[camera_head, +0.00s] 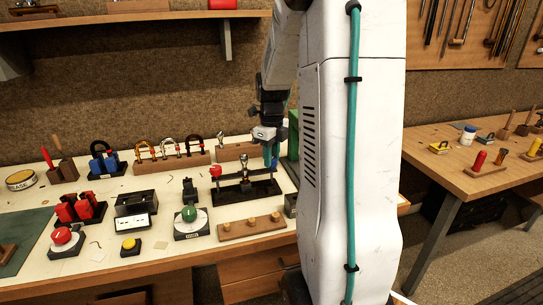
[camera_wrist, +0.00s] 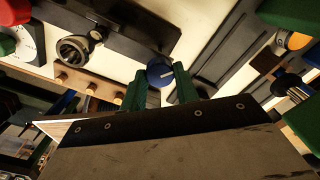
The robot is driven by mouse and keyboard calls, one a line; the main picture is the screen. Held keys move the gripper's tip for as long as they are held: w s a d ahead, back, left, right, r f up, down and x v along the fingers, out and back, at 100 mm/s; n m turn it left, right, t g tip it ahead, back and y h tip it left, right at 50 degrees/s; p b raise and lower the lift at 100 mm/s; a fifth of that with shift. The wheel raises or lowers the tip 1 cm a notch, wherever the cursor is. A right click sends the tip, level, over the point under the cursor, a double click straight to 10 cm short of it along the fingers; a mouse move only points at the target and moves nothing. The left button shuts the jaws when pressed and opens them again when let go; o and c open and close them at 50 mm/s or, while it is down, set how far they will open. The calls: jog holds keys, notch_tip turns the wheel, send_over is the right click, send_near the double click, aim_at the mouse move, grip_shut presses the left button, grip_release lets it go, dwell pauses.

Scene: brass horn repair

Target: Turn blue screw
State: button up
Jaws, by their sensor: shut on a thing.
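The blue screw (camera_wrist: 160,72) has a round blue head with a pale line across it, seen in the wrist view. It sits by the end of a long dark stand (camera_wrist: 118,22). My gripper (camera_wrist: 160,88) has its two green fingers on either side of the screw and is shut on it. In the head view my gripper (camera_head: 270,155) points down at the right end of the dark stand (camera_head: 262,190), and the screw is mostly hidden there. A metal ring-shaped part (camera_wrist: 76,46) sits on the stand's side in the wrist view.
A wooden peg block (camera_head: 251,227) lies in front of the stand. A green-knobbed dial box (camera_head: 191,222) stands to its left. A padlock rack (camera_head: 172,160) is behind. A green block (camera_head: 293,135) stands close right of my gripper.

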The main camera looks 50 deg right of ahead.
jog(key=shift+w+r, duration=0.15)
dwell(0.3)
jog(key=o, duration=1)
jog(key=shift+c, duration=0.2)
notch_tip(320, 180, up, 8)
jog(key=shift+f, duration=0.15)
